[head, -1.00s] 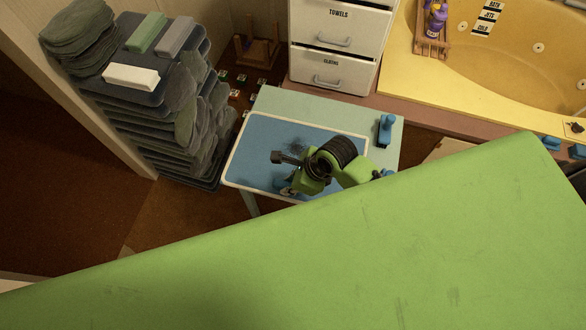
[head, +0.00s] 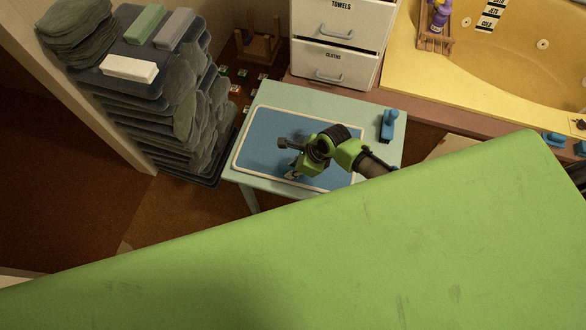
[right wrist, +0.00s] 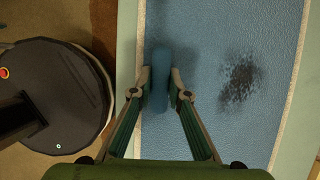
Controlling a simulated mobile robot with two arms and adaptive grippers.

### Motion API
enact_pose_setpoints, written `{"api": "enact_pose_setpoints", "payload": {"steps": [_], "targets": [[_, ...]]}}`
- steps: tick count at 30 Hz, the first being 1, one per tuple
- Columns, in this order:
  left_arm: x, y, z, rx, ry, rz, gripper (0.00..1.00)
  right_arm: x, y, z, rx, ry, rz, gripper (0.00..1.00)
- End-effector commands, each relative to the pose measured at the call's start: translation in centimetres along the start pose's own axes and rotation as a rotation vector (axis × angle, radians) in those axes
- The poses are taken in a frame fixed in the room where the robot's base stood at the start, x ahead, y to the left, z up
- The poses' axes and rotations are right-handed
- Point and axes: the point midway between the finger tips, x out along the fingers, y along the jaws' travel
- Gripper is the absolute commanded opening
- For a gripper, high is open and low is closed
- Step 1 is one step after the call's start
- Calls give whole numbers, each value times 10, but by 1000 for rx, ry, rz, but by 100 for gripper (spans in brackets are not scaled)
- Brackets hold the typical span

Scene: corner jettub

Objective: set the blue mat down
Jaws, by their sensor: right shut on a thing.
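The blue mat (head: 262,140), with a pale rim, lies flat over the pale green table (head: 345,102) in the head view. I cannot tell whether it touches the tabletop. My right gripper (head: 291,174) is at the mat's near side, its fingers pointing down. In the right wrist view my right gripper (right wrist: 160,84) is shut on a raised blue grip (right wrist: 160,62) by the rim of the mat (right wrist: 205,60). My left gripper is not in view.
A blue-handled brush (head: 388,125) stands on the table's right side. White drawers (head: 335,62) stand behind the table, with a yellow tub (head: 470,75) at the back right. A shelf of dark folded stacks (head: 170,100) stands to the left.

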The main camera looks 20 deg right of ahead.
Motion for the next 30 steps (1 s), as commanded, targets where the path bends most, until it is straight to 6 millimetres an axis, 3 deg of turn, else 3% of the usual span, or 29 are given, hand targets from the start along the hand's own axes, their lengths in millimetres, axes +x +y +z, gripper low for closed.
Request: {"api": "enact_pose_setpoints", "payload": {"steps": [1,2,3,4,17,30], "targets": [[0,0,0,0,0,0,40,0,0,0,0,0,0,0],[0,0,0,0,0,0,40,0,1,-1,1,2,2,21],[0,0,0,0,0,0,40,0,1,-1,1,2,2,32],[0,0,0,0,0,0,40,0,1,-1,1,2,2,33],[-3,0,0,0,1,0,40,-9,1,0,0,1,2,33],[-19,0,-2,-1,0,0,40,-95,1,0,0,0,1,33]]}}
